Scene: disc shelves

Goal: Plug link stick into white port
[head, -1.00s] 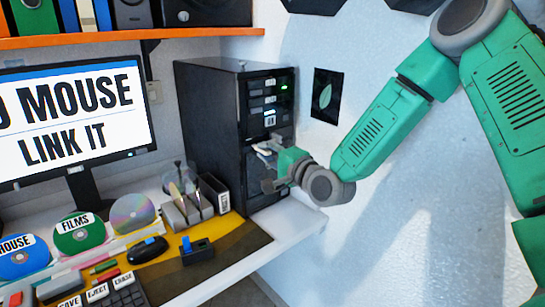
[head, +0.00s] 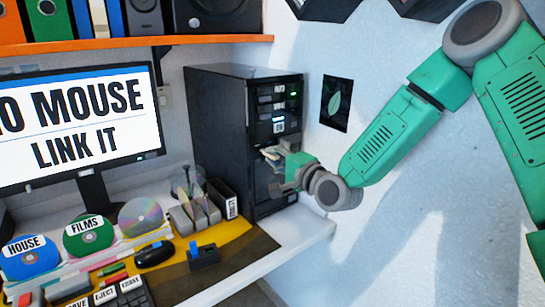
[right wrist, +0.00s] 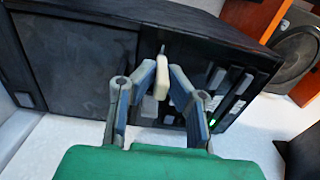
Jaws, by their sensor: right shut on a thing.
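The black computer tower (head: 225,140) stands at the back of the desk, its front facing right. A small pale port (head: 279,127) with a bluish tint shows on its front; I take it for the white port. My right gripper (head: 270,168) is just in front of the tower's lower front, below that port. In the right wrist view my right gripper (right wrist: 163,85) is shut on a cream stick (right wrist: 161,76), apparently the link stick, its thin dark tip pointing at the tower. Whether the tip touches the tower cannot be told. My left gripper is not in view.
A monitor (head: 75,115) reads "mouse" and "link it". A disc rack, a black mouse (head: 155,253), a blue-topped holder (head: 203,255) and a keyboard fill the desk's front. An orange shelf (head: 120,46) hangs above. The white desk corner (head: 300,230) is clear.

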